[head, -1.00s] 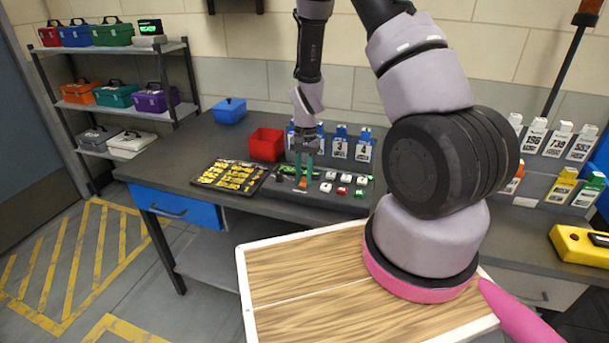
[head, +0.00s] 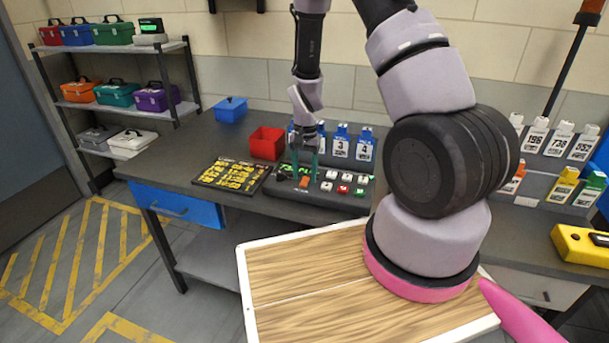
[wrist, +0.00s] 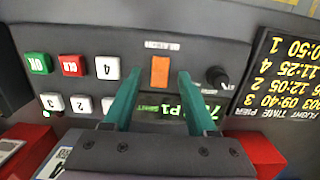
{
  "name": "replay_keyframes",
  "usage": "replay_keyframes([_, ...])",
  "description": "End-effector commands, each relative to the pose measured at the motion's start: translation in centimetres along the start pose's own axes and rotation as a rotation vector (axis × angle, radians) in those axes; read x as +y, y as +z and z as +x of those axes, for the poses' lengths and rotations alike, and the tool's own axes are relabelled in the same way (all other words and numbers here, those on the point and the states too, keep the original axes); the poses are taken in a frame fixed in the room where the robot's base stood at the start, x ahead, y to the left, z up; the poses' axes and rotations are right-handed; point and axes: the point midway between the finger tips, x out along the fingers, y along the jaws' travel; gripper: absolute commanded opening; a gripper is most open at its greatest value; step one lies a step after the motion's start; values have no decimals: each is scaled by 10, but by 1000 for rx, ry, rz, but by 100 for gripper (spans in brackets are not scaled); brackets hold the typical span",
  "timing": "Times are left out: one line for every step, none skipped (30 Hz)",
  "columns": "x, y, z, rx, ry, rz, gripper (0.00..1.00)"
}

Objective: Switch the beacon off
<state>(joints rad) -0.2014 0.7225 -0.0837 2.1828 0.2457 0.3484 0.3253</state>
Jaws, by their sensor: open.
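The control panel (head: 325,198) lies on the workbench. On it an orange rocker switch (wrist: 160,72) sits under a small label that I cannot read clearly; it also shows in the head view (head: 304,182). My gripper (wrist: 158,84) is open and empty, with its teal fingers to either side of the switch in the wrist view. In the head view my gripper (head: 305,172) points down over the panel. I cannot tell whether the fingertips touch the panel. No lamp that is clearly the beacon shows.
A black knob (wrist: 217,77) and a green display (wrist: 165,108) are close to the fingers. White keys, a red CLR key (wrist: 72,65) and a green OK key (wrist: 38,63) lie beside them. A flight board (head: 231,175), red bin (head: 267,143) and blue-topped cards (head: 341,142) surround the panel.

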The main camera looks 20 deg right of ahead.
Motion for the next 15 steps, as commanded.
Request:
replay_keyframes([-1, 0, -8, 2, -2, 0, 57])
replay_keyframes([-1, 0, -14, 4, -3, 0, 57])
replay_keyframes([-1, 0, -21, 3, -3, 0, 57])
replay_keyframes([-1, 0, -27, 4, -4, -1, 57])
replay_keyframes([-1, 0, -34, 4, -4, -1, 57])
replay_keyframes([-2, 0, -42, 5, -4, -1, 57])
replay_keyframes([-1, 0, -49, 4, -4, -1, 57])
replay_keyframes([-1, 0, -55, 4, -4, -2, 57])
replay_keyframes([-1, 0, -63, 4, -4, 0, 57])
replay_keyframes([-1, 0, -68, 4, -4, 0, 57])
replay_keyframes([-1, 0, -73, 4, -3, -1, 57])
replay_keyframes([-1, 0, -80, 3, -3, -1, 57])
replay_keyframes([-1, 0, -84, 3, -4, -1, 57])
replay_keyframes([-1, 0, -88, 3, -3, -2, 57])
replay_keyframes([-1, 0, -92, 2, -2, -1, 57])
